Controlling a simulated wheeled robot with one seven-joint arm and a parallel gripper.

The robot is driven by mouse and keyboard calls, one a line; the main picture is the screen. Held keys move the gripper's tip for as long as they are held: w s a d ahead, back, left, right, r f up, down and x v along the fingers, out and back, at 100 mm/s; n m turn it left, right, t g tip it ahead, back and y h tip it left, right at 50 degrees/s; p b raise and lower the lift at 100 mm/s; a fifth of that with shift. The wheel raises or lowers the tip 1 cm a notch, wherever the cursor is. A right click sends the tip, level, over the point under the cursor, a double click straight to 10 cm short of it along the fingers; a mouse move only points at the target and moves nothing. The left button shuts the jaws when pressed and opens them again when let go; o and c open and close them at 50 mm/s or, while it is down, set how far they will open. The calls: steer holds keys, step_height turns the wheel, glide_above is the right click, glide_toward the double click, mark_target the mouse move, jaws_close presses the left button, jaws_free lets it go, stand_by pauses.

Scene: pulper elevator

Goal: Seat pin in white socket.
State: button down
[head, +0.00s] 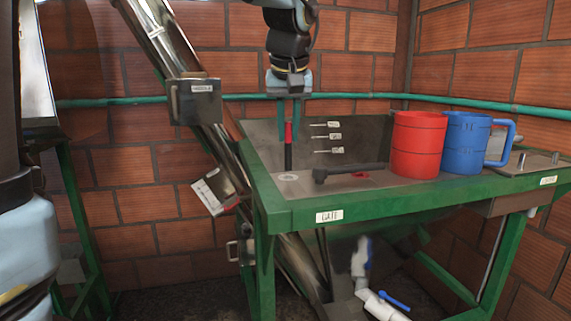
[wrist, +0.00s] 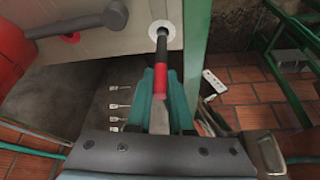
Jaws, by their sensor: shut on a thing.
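The pin (head: 288,155) is a slim dark rod with a red upper part; it stands upright over the bench. My gripper (head: 289,128) points down with teal fingers shut on the red part. In the wrist view, the pin (wrist: 162,55) runs from between the fingers of my gripper (wrist: 160,82) to the white socket. The white socket (head: 289,178) is a flat white ring at the bench's left end, and it also shows in the wrist view (wrist: 175,34). The pin's dark lower end lines up with the socket; whether it has entered the hole I cannot tell.
A dark hammer-shaped handle (head: 345,171) lies right of the socket by a red socket (head: 361,174). Red (head: 417,145) and blue (head: 464,145) jugs stand farther right. A metal chute (head: 178,60) slopes past the left of the green-framed bench (head: 370,203).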

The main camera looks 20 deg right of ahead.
mark_target(288, 148)
steer(key=shift+f+p, duration=0.3)
steer(key=shift+f, duration=2.4)
steer(key=shift+f, duration=0.2)
steer(key=c, duration=0.8)
jaws_free()
steer(key=shift+r, duration=0.15)
